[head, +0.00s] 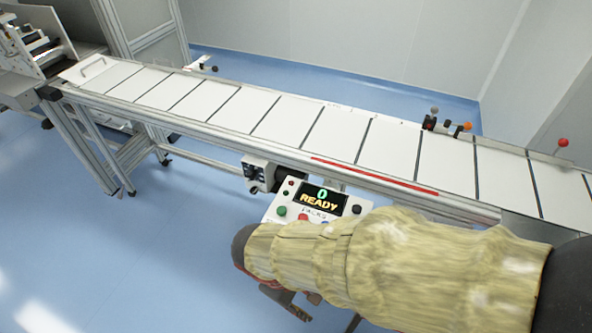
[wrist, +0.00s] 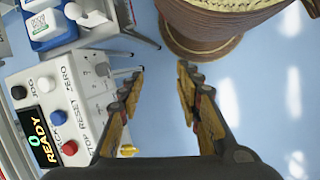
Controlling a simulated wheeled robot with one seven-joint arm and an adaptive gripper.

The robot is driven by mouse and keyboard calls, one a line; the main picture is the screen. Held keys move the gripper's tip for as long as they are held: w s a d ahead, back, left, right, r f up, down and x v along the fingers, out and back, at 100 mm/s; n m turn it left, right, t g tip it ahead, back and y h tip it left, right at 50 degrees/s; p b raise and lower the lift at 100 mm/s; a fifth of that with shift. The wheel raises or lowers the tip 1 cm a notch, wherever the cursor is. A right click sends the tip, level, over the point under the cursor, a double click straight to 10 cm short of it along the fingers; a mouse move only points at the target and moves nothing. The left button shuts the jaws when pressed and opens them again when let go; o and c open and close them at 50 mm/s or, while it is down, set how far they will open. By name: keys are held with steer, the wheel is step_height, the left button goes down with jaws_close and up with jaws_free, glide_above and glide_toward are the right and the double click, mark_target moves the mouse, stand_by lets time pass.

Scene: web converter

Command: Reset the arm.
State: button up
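My arm, in a pale yellow sleeve, reaches across the lower right of the head view. My gripper (wrist: 157,82) is open in the wrist view, with its two fingers apart and only blue floor between them. In the head view it is mostly hidden below the sleeve, and only a part of a finger shows. The control panel (wrist: 88,68) lies left of the fingers in the wrist view, apart from them. In the head view the panel (head: 273,214) shows above the sleeve, which covers its lower part. Its display (head: 320,199) reads "0 READY".
A long conveyor (head: 285,125) with white sections runs across the head view behind the panel. A red-knobbed lever (head: 562,143) stands at its right. A blue and white box (wrist: 48,25) is at the wrist view's top left. Open blue floor (head: 110,250) lies left.

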steer(key=w+d+r+m+t+y+p, duration=0.1)
steer(key=w+d+r+m+t+y, duration=0.1)
steer(key=d+r+m, duration=0.3)
steer(key=w+d+r+m+t+y+p, duration=0.1)
steer(key=w+d+r+m+t, duration=0.1)
steer(key=d+r+m, duration=0.4)
steer(key=d+r+t, duration=0.1)
steer(key=d+r, duration=0.1)
steer(key=r, duration=0.3)
steer(key=d+r, duration=0.3)
steer(key=r, duration=0.3)
steer(key=shift+d+t+y, duration=0.25)
steer(key=shift+t+y, duration=0.15)
steer(key=shift+o, duration=0.4)
